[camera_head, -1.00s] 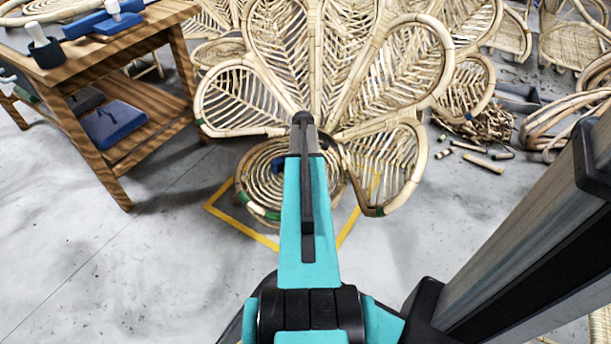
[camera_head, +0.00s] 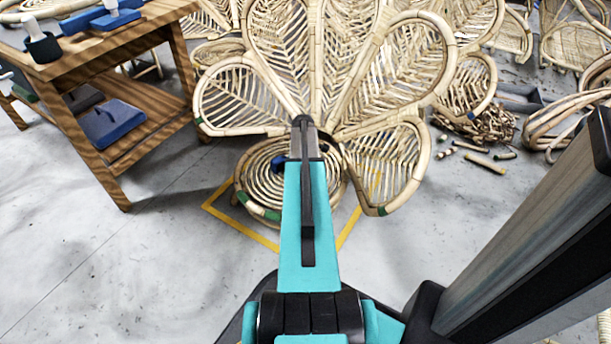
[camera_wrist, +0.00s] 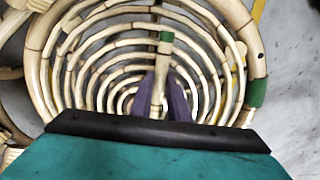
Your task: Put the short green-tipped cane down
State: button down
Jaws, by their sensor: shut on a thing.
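The short green-tipped cane (camera_wrist: 161,70) shows in the wrist view as a pale, nearly upright stick with a green band near its upper end. My gripper (camera_wrist: 162,100) has its purple fingers shut on its lower part. Behind it is the round spiral rattan seat (camera_wrist: 92,60); I cannot tell whether the cane touches it. In the head view my teal arm reaches over this seat (camera_head: 254,190), and the cane is hidden. A small dark blue patch beside the arm may be part of my gripper.
A large petal-shaped rattan back (camera_head: 385,75) rises behind the seat. Yellow floor tape (camera_head: 240,228) frames the seat. A wooden workbench (camera_head: 125,45) stands at left. Short cane offcuts (camera_head: 485,163) lie on the floor at right. The floor at front left is clear.

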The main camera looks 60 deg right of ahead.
jog(key=shift+f, duration=0.15)
jog(key=c, duration=1.7)
grip_release()
notch_tip(320, 180, up, 12)
jog(key=p, duration=0.5)
jog(key=shift+w, duration=0.1)
